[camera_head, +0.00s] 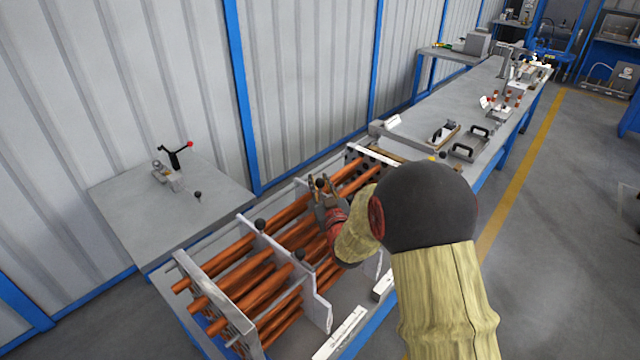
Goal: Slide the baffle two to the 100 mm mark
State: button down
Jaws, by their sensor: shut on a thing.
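A bundle of copper-coloured tubes (240,262) runs lengthwise through a grey end plate (215,300) at the near left and a perforated plate (372,160) at the far end. A pale baffle (315,302) with black knobs stands across the tubes in the near half. My gripper (320,186) is over the tubes farther along, shut on a black knob of another pale baffle (301,184). My arm hides most of that baffle. No label or 100 mm mark is readable; a white strip (345,332) lies along the bench's front edge.
A grey side table (140,215) at the left holds a red-tipped clamp (175,165). A long bench (420,120) continues to the back right with black-handled plates (470,142) and small parts. A corrugated wall stands close behind the tubes. The floor at right is clear.

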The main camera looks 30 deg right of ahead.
jog(key=w+d+b, duration=0.2)
jog(key=d+b, duration=0.1)
jog(key=d, duration=0.3)
jog(key=shift+w, duration=0.15)
jog(key=shift+d, duration=0.1)
jog(key=c, duration=1.6)
grip_release()
jog(key=shift+o, duration=0.2)
jog(key=v, duration=1.2)
